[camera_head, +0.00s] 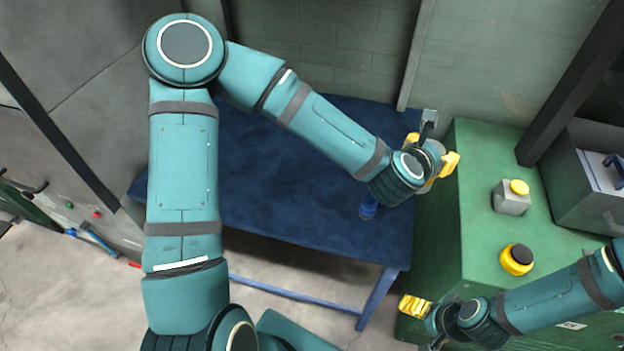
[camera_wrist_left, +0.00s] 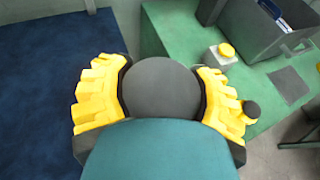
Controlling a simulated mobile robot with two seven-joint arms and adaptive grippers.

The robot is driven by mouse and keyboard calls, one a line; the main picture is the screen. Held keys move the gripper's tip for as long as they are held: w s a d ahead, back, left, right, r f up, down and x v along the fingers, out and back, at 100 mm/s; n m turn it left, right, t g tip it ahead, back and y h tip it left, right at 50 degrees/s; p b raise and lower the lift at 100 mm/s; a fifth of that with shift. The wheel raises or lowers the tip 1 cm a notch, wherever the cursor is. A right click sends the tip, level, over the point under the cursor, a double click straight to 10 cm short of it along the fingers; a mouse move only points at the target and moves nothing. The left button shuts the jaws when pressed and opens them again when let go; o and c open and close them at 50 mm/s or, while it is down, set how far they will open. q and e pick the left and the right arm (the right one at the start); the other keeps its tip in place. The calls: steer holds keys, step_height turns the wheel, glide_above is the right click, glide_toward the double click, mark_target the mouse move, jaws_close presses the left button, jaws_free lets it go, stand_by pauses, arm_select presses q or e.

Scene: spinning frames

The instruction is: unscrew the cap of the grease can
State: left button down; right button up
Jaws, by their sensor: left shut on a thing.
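My left gripper (camera_head: 433,160) is over the right end of the blue table, beside the green cabinet. In the left wrist view its yellow fingers (camera_wrist_left: 160,92) are shut on a dark grey round thing (camera_wrist_left: 160,85), whose flat round face shows between them. A teal shape covers its lower part. I cannot tell whether this is the grease can's cap. A small blue cylinder (camera_head: 368,206) shows just below my left wrist, partly hidden. My right gripper (camera_head: 416,306) is in front of the cabinet, away from the left one. Its yellow pads look close together, but its opening is unclear.
The blue table (camera_head: 290,200) is mostly bare. On the green cabinet (camera_head: 475,215) stand a grey box with a yellow button (camera_head: 511,197) and a round yellow thing with a dark top (camera_head: 516,259). A grey bin (camera_head: 590,185) stands at the right. A wall closes off the back.

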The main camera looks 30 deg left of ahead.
arm_select(q)
steer(key=s+a+f+n+y, duration=0.1)
steer(key=a+f+y, duration=0.1)
steer(key=a, duration=1.2)
steer(key=s+a+f+n+y, duration=0.1)
steer(key=s+a+f+n, duration=0.1)
steer(key=a, duration=1.2)
steer(key=shift+s+a+f+b, duration=0.15)
steer(key=shift+f+b, duration=0.5)
steer(key=shift+f, duration=0.95)
steer(key=shift+w+a+f+b, duration=0.15)
steer(key=shift+f+b, duration=0.5)
steer(key=shift+f, duration=1)
steer(key=shift+s+a+f+b, duration=0.1)
steer(key=shift+a+f+b, duration=0.15)
steer(key=shift+f+b, duration=0.9)
steer(key=shift+f+p, duration=0.45)
steer(key=shift+p, duration=0.05)
steer(key=shift+f, duration=0.15)
steer(key=shift+c, duration=0.2)
jaws_free()
